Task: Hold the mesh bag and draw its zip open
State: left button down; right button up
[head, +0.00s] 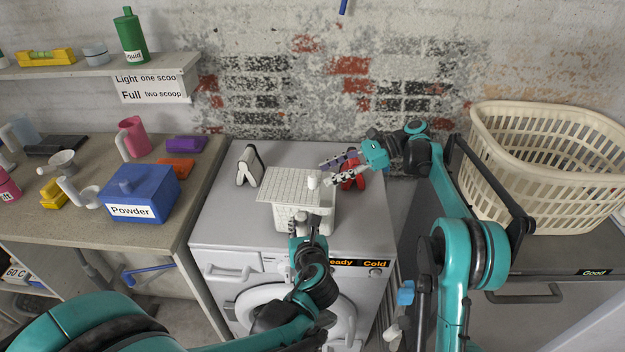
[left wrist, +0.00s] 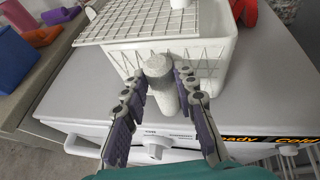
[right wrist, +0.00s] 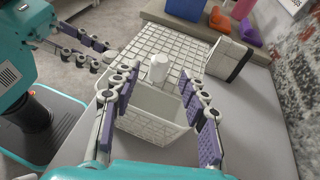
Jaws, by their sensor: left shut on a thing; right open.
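The mesh bag (head: 290,219) stands on the washing machine as a white box-like body with mesh sides. Its flat grid top (head: 279,183) sticks out past the body to the left. The right part of the body is uncovered, and its inside (right wrist: 150,104) shows in the right wrist view. A white knob-like pull (right wrist: 158,67) stands on the top near its right edge. My left gripper (left wrist: 161,75) is shut on a grey rounded tab (left wrist: 162,84) at the bag's front. My right gripper (head: 325,173) is open, its fingers (right wrist: 161,74) on either side of the pull; contact is unclear.
A black-and-white object (head: 250,166) stands behind the bag at left, and a red object (head: 353,170) lies behind it at right. A counter with a blue Powder box (head: 140,192) is at left. A cream laundry basket (head: 545,165) is at right. The machine's top left is clear.

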aim_at(312, 179)
jog(key=x, duration=0.6)
jog(key=shift+r, duration=0.1)
grip_shut()
